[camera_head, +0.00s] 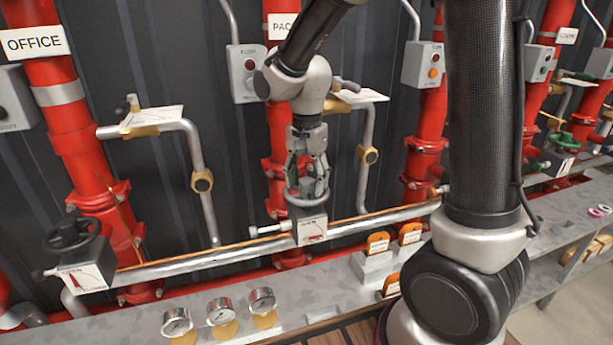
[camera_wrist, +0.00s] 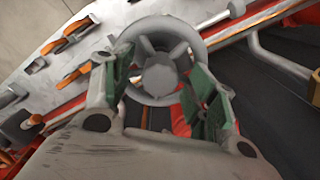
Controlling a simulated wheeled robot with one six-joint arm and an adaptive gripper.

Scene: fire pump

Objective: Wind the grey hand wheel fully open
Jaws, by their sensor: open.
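The grey hand wheel (camera_head: 294,201) sits on top of a white-faced indicator box (camera_head: 312,230) on the middle red pipe. My gripper (camera_head: 307,185) points down over this wheel and hides much of it. The green-padded fingers of my gripper (camera_wrist: 162,82) are apart, one on each side of the wheel. I cannot tell whether the pads touch the rim. The lettering and pointer on the box are too small to read.
A black hand wheel (camera_head: 74,232) stands on another indicator box at the left. A long grey pipe (camera_head: 220,258) runs between the boxes. Several gauges (camera_head: 220,312) and orange tags (camera_head: 378,242) sit on the grey ledge in front. Red pipes rise behind.

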